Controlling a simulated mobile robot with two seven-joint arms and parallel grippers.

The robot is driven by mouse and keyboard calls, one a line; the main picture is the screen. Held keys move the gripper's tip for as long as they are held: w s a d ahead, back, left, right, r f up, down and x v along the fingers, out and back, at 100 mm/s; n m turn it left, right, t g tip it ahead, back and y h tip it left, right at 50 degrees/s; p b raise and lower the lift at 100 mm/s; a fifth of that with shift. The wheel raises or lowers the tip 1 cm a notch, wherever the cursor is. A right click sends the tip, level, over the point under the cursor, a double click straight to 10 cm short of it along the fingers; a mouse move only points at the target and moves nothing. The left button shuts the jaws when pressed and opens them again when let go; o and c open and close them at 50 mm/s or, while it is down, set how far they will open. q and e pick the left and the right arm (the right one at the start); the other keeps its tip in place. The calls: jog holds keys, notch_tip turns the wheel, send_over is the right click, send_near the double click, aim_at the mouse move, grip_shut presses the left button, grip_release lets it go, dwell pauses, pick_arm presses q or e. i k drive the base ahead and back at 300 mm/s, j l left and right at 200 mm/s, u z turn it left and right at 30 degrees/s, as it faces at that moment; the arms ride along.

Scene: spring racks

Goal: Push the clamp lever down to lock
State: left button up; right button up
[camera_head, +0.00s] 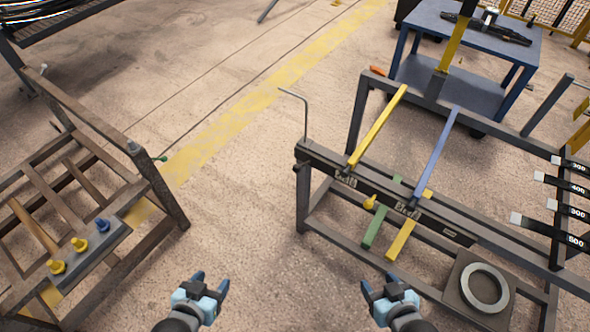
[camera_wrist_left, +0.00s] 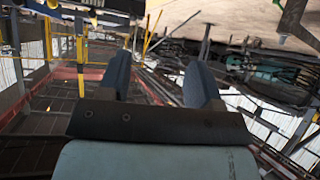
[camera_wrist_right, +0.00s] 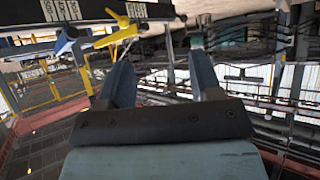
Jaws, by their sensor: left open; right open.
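A dark metal rack (camera_head: 325,158) stands right of centre in the head view. A thin grey bent rod (camera_head: 304,115) rises upright from its left end. A yellow bar (camera_head: 377,127) and a blue bar (camera_head: 436,150) cross its front rail, and a small yellow knob (camera_head: 370,202) sits just below the rail. I cannot tell for certain which part is the clamp lever. A yellow handle-like part (camera_wrist_right: 122,34) shows in the right wrist view. My left gripper (camera_head: 210,282) is open and empty over the floor. My right gripper (camera_head: 379,283) is open and empty in front of the rack, apart from it.
A second rack (camera_head: 160,185) at the left carries a grey block (camera_head: 85,262) with yellow and blue knobs. A grey ring (camera_head: 484,287) lies on a plate at the lower right. Labelled strips (camera_head: 550,225) stick out at the right. A blue table (camera_head: 480,35) stands behind. Floor between the racks is clear.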

aim_at(296, 168)
jog(key=i+j, duration=0.15)
jog(key=j, duration=0.2)
jog(key=i+j, duration=0.35)
jog(key=j, duration=0.3)
jog(key=i+j, duration=0.2)
jog(key=i+j+z, duration=0.1)
jog(key=j, duration=0.35)
jog(key=i, duration=0.05)
